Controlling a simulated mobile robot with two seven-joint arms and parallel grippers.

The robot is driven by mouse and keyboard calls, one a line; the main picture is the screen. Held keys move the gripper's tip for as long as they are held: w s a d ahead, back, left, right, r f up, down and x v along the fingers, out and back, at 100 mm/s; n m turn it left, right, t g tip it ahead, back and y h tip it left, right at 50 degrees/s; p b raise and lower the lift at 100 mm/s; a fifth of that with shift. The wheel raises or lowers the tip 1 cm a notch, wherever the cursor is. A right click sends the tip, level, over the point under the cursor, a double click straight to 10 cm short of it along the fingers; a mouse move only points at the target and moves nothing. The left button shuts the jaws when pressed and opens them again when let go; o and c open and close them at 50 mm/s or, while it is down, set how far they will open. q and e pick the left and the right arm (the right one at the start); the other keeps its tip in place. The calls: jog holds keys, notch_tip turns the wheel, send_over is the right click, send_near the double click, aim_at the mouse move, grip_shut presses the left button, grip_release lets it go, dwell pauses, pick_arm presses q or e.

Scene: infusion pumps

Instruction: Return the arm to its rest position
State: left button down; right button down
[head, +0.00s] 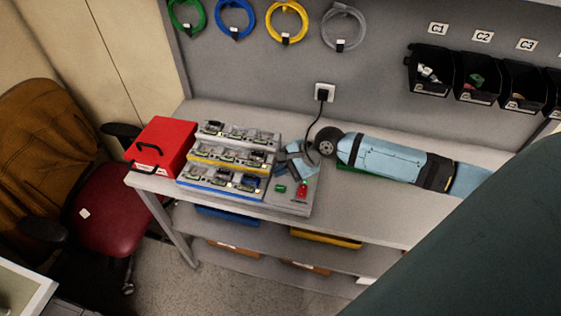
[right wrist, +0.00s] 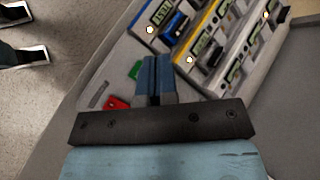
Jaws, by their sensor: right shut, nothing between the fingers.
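My right arm (head: 390,160), light blue with dark joints, reaches in from the right over the bench in the head view. Its gripper (head: 284,156) is beside the right end of the tiered pump rack (head: 228,160). In the right wrist view the two blue fingers (right wrist: 156,72) are together and hold nothing. I cannot tell whether the fingers touch anything. My left gripper is not in view.
A red box (head: 160,146) stands left of the rack. Black bins (head: 430,72) and coiled cables (head: 287,22) hang on the back wall. A plugged-in cord (head: 322,94) runs down behind my arm. A red chair (head: 105,208) is at the left.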

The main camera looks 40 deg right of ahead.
dwell(0.5)
jog(key=s+a+f+n, duration=0.1)
jog(key=s+a+f+n+t, duration=0.1)
jog(key=a+f+n, duration=0.1)
jog(key=s+a+f+n, duration=0.1)
jog(key=f, duration=0.1)
jog(key=shift+s+a, duration=0.25)
jog(key=shift+a, duration=0.05)
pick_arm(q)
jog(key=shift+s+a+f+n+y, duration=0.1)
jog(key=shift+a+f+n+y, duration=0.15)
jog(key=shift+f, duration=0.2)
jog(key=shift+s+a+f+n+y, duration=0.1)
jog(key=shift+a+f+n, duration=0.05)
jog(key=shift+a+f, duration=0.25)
pick_arm(e)
jog(key=s+a+f+n+t+h, duration=0.2)
jog(key=s+a+f+n, duration=0.1)
jog(key=s+n, duration=0.4)
jog(key=s+a+f+n+t+h, duration=0.2)
jog(key=s+a+f+n, duration=0.1)
jog(key=s+n, duration=0.4)
jog(key=shift+s+f+n, duration=0.2)
jog(key=shift+f+n, duration=0.25)
jog(key=shift+n, duration=0.05)
